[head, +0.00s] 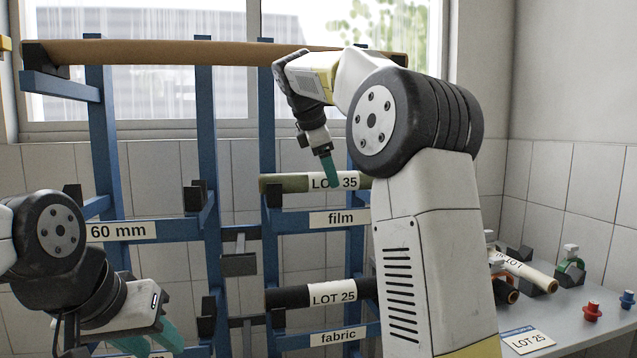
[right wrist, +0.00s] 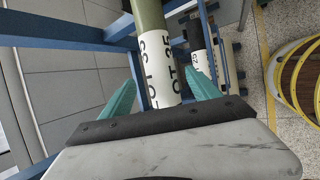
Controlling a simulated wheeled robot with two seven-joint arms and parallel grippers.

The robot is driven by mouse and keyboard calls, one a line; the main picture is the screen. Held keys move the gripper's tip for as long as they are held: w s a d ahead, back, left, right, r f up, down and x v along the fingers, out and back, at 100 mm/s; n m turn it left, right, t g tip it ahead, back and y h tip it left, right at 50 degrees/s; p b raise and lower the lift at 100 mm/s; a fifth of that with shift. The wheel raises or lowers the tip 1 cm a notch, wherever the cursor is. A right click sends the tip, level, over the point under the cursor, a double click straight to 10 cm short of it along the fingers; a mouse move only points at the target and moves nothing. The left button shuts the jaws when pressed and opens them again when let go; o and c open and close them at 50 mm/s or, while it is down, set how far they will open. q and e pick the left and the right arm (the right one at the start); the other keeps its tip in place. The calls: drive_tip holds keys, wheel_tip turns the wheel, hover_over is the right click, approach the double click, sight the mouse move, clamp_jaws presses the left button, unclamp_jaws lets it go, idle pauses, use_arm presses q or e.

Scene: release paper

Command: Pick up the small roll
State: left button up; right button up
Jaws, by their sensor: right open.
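A short green roll (head: 285,184) with a white LOT 35 label rests on the blue rack above the "film" sign. It also shows in the right wrist view (right wrist: 150,18), running between the fingers of my right gripper (right wrist: 162,80). The right fingers are apart on either side of the label; contact is not visible. In the head view my right gripper (head: 333,178) points down in front of this roll, and my arm hides the roll's right end. A black roll (head: 288,298) labelled LOT 25 lies lower. My left gripper (head: 150,341) is low at the left, open and empty.
A long brown roll (head: 180,53) spans the rack top. The blue rack posts (head: 207,130) stand close around. A grey table (head: 575,315) at right holds a pale roll (head: 527,270), a LOT 25 card (head: 527,340) and small coloured items. A brown-and-yellow round object (right wrist: 300,80) is at right.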

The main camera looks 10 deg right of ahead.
drive_tip(key=x, duration=0.3)
drive_tip(key=shift+d+f, duration=0.1)
drive_tip(key=shift+f, duration=0.05)
drive_tip(key=shift+c, duration=0.4)
clamp_jaws()
